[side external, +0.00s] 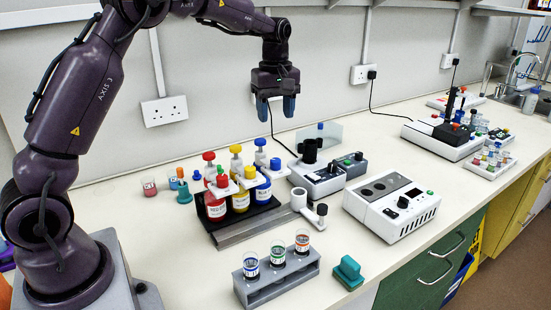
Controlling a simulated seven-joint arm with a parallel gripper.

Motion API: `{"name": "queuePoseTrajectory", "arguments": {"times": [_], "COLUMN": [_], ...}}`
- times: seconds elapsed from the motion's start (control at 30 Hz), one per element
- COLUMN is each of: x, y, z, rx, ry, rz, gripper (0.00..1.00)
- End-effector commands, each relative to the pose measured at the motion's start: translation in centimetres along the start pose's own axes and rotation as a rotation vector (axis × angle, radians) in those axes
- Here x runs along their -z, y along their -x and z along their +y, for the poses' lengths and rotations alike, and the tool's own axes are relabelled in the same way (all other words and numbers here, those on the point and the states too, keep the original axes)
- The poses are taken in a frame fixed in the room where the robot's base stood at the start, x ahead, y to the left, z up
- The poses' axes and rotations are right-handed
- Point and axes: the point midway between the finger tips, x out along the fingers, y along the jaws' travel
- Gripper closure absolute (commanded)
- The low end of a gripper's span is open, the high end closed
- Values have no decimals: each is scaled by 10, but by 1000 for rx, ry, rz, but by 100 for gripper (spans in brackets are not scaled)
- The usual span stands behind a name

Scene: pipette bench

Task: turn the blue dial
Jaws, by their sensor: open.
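My gripper (276,110) hangs open and empty in the air, its blue-grey fingers pointing down, in front of the back wall. In the picture it is above the bottle rack and the small mixer. No clearly separate blue dial stands out. I cannot tell which is the dial. The gripper touches none of them.
Red (215,207) and yellow (240,199) bottles stand beside the blue one. A white heating block (392,208) stands at right. A grey tube rack (276,287) and a teal block (348,271) are at the front. Sockets and a cable line the wall.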

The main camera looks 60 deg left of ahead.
Motion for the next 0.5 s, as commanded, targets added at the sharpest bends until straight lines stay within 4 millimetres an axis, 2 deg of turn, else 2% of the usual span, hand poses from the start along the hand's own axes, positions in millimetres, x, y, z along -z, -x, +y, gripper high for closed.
{"name": "queuePoseTrajectory", "arguments": {"times": [0.5], "x": [0], "y": [-98], "z": [-1], "rx": [4], "ry": [-3], "rz": [-2], "gripper": [46]}}
